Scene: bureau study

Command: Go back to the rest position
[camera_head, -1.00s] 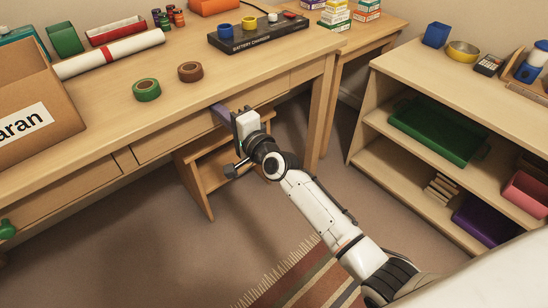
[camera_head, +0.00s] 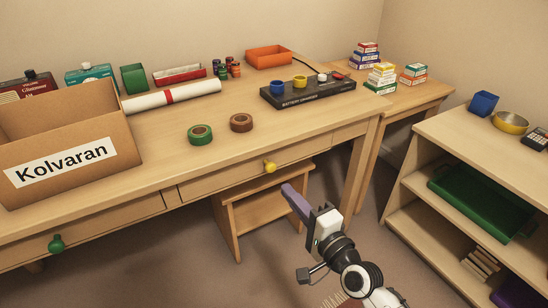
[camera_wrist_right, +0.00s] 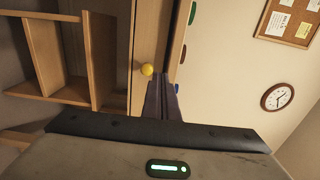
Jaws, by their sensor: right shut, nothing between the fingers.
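My right gripper (camera_head: 290,198) is in front of the desk, low and to the right of the yellow drawer knob (camera_head: 270,166). Its purple fingers are together with nothing between them. In the right wrist view the closed fingers (camera_wrist_right: 163,95) point toward the desk front, just beside the yellow knob (camera_wrist_right: 147,69), apart from it as far as I can tell. The drawer with the yellow knob looks shut. My left gripper is not in the head view.
The desk (camera_head: 160,140) carries a cardboard box (camera_head: 120,150), tape rolls (camera_head: 200,134) and a battery charger (camera_head: 310,95). A small wooden stool (camera_head: 245,215) stands beneath it. A shelf unit (camera_head: 450,145) with a green tray (camera_head: 480,200) stands right. Open floor lies in front of the desk.

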